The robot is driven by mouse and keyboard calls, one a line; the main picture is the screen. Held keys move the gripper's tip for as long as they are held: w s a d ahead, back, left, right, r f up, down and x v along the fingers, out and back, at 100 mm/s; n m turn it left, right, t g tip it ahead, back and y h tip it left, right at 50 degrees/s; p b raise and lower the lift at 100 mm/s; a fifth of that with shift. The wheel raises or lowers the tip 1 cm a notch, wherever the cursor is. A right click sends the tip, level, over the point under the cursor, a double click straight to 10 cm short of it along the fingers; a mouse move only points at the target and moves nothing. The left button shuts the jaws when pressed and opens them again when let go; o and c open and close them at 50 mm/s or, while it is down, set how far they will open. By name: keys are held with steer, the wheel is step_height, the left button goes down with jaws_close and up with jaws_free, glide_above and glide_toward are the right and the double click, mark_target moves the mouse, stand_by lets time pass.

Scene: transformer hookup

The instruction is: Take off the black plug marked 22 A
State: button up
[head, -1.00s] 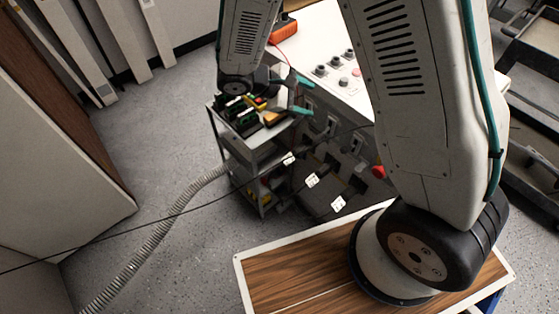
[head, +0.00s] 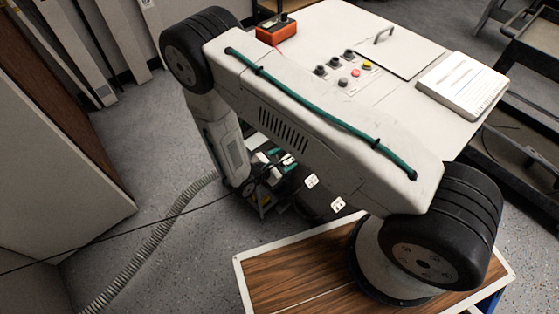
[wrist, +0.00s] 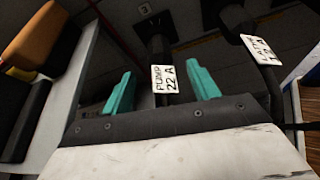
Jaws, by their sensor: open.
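The black plug (wrist: 155,42) with a white tag reading PUMP 22 A (wrist: 165,79) is near the middle of the wrist view. It seems to sit at the dark panel under a small label 3. My gripper (wrist: 159,71) is open, with one teal finger to the left of the tag and one to the right. The jaws do not grip the plug; whether they touch it I cannot tell. In the head view my gripper (head: 270,155) is low by the cabinet front, partly hidden by my arm. White tags (head: 311,181) show there, too small to read.
A second black plug (wrist: 235,17) with its own white tag (wrist: 262,50) is close on the right. The cabinet (head: 310,25) has knobs on top. A grey hose (head: 160,235) lies on the floor.

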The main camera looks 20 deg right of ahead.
steer(key=x, duration=0.6)
steer(key=shift+c, duration=0.3)
steer(key=shift+a, duration=0.1)
steer(key=c, duration=1.1)
steer(key=n+g, duration=0.2)
steer(key=n, duration=0.1)
steer(key=shift+w+a+h, duration=0.1)
steer(key=shift+w+h, duration=0.2)
steer(key=shift+h, duration=0.1)
steer(key=shift+o, duration=0.5)
steer(key=shift+c, duration=0.7)
